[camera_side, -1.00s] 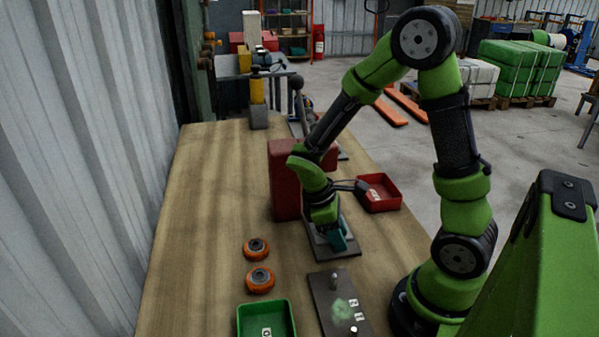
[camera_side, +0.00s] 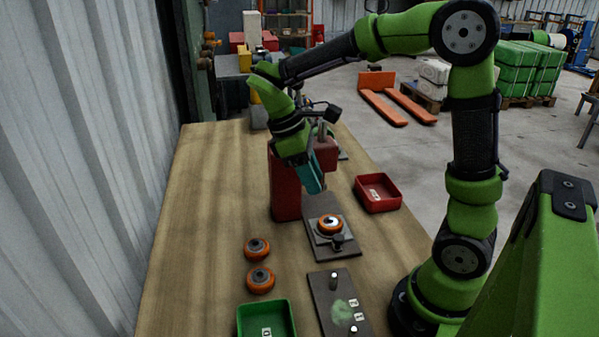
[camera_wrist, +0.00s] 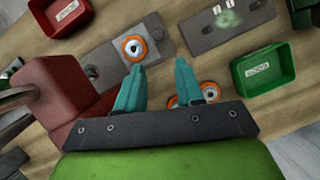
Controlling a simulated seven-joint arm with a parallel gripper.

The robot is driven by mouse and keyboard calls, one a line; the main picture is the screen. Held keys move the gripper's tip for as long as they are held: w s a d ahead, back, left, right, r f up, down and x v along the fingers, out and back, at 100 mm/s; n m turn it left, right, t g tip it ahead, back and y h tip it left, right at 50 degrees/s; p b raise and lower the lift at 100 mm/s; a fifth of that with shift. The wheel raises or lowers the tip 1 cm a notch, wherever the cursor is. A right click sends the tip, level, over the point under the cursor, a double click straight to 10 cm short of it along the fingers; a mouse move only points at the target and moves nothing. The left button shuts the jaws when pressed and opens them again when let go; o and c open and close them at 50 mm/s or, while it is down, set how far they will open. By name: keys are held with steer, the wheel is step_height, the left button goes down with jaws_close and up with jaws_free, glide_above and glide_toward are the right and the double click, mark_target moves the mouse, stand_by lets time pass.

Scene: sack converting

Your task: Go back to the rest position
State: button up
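My gripper (camera_side: 317,186) is raised above the table, close to the red block-like stand (camera_side: 284,190), with its teal fingers pointing down. In the wrist view its two fingers (camera_wrist: 159,68) are apart with nothing between them. An orange-rimmed wheel (camera_side: 331,222) sits on the fixture of the grey plate (camera_side: 318,207), below and in front of my gripper. The wheel also shows in the wrist view (camera_wrist: 124,45), beyond the left fingertip. Two more orange wheels lie on the bare wood, the farther one (camera_side: 257,248) and the nearer one (camera_side: 260,280). In the wrist view a finger partly hides them.
A red tray (camera_side: 387,187) stands right of the grey plate. An empty green tray (camera_side: 258,316) is at the near edge. Beside it lies a dark plate (camera_side: 323,300) with two upright pins and a pale green patch. The table's left side (camera_side: 205,220) is clear.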

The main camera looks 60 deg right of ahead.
steer(key=shift+r, duration=0.2)
steer(key=s+a+r+m+t+y, duration=0.4)
steer(key=s+a+r+m+t, duration=0.1)
steer(key=m+t, duration=0.4)
steer(key=shift+s+a+t, duration=0.3)
steer(key=shift+s+t, duration=0.25)
steer(key=shift+t, duration=0.55)
